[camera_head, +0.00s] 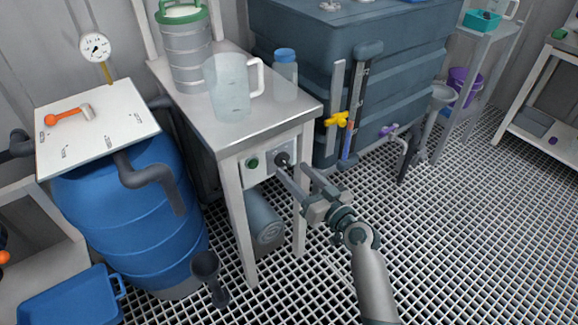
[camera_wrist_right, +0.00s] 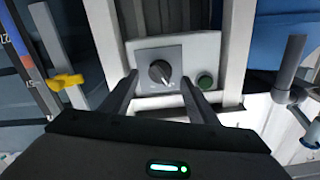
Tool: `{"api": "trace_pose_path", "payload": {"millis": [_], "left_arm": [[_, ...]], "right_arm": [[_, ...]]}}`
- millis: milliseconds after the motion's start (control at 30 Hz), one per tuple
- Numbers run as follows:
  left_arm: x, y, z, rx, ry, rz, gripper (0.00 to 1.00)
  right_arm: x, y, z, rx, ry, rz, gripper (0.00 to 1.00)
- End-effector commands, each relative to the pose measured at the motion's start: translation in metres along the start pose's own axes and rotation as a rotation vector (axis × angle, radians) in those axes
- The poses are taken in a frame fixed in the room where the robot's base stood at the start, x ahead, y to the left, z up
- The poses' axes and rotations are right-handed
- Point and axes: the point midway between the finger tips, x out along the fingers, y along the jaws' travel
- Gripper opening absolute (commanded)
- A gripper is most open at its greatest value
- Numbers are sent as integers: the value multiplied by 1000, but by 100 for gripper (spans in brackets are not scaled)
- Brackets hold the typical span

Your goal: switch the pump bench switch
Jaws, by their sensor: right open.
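The pump bench switch is a black rotary knob (camera_head: 282,158) on a pale box (camera_head: 262,174) under the front edge of the bench top. In the right wrist view the knob (camera_wrist_right: 160,72) has a pale pointer line and sits on a grey plate, with a green button (camera_wrist_right: 205,82) beside it. My right gripper (camera_head: 290,167) is open in front of the box, its fingers pointing at the knob. In the right wrist view the knob appears between the fingertips (camera_wrist_right: 159,78). I cannot tell whether a finger touches it. My left gripper is out of view.
The bench top (camera_head: 212,115) holds a clear jug (camera_head: 230,90), a blue-capped bottle (camera_head: 285,75) and a ribbed canister (camera_head: 185,60). A blue barrel (camera_head: 135,225) stands left. A dark tank with a yellow valve (camera_head: 337,120) stands right.

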Motion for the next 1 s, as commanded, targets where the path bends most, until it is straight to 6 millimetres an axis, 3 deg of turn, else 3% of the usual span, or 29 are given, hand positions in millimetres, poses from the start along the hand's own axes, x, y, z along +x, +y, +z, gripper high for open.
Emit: {"api": "trace_pose_path", "payload": {"millis": [233,667,867,1000], "left_arm": [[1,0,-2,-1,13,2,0],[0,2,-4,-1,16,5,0],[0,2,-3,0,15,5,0],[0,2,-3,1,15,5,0]], "right_arm": [[30,0,0,2,0,-1,53],[37,0,0,0,0,0,53],[37,0,0,0,0,0,12],[37,0,0,1,0,0,12]]}}
